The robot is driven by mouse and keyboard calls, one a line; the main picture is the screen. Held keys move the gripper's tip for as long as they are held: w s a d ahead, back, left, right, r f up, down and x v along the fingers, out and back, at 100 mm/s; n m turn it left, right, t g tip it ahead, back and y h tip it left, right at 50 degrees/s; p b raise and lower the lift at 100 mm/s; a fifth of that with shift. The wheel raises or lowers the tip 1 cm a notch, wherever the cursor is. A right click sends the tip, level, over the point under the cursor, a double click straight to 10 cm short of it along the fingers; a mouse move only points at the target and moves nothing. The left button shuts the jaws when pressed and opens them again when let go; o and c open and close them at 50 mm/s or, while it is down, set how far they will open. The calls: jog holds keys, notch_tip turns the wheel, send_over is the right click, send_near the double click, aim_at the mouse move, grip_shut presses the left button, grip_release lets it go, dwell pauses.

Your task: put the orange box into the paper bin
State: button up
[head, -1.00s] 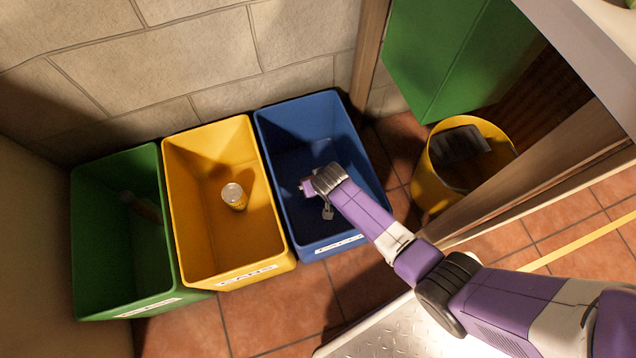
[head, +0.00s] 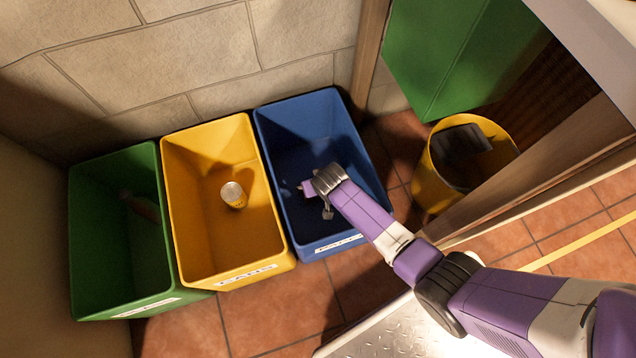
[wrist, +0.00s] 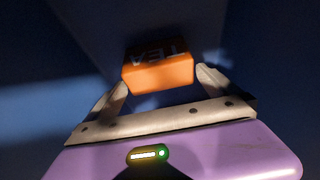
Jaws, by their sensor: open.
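My gripper (wrist: 163,84) is open, with one finger at each side of the box; a gap shows on the right, and I cannot tell whether the left finger touches. In the head view my gripper (head: 327,211) points down inside the blue bin (head: 341,242), and the box is hidden there. The blue bin has a white front label too small to read. I cannot tell whether the box rests on the bin's floor.
A yellow bin (head: 190,262) holding a pale-topped jar or can (head: 233,194) stands left of the blue one. A green bin (head: 95,285) with a dim bottle-like item is farther left. A round yellow bin (head: 430,185) holding a dark item stands right, beyond a wooden post.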

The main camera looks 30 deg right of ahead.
jog(key=shift+r+p, duration=0.35)
jog(key=shift+r, duration=0.2)
jog(key=p+v, duration=0.8)
jog(key=v, duration=0.4)
jog(key=shift+w, duration=0.1)
